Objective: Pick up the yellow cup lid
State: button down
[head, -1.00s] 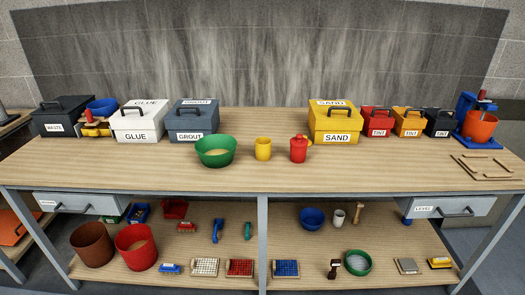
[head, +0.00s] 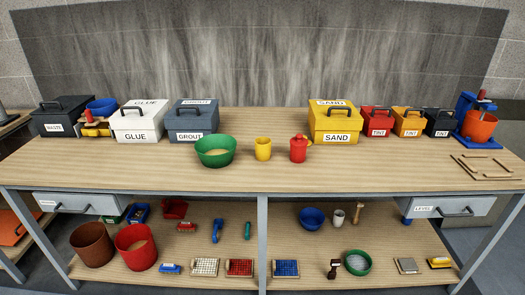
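A yellow cup (head: 263,149) stands upright near the middle of the bench top, between a green bowl and a red cup. Its top looks yellow; I cannot tell whether a lid sits on it. The red cup (head: 298,151) stands to its right with a red knob-like top. My gripper is not in view.
The green bowl (head: 215,151) holds pale material. Labelled boxes line the back: a white glue box (head: 140,122), a grey grout box (head: 193,122) and a yellow sand box (head: 335,123). The bench top (head: 265,178) is clear in front of the cups.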

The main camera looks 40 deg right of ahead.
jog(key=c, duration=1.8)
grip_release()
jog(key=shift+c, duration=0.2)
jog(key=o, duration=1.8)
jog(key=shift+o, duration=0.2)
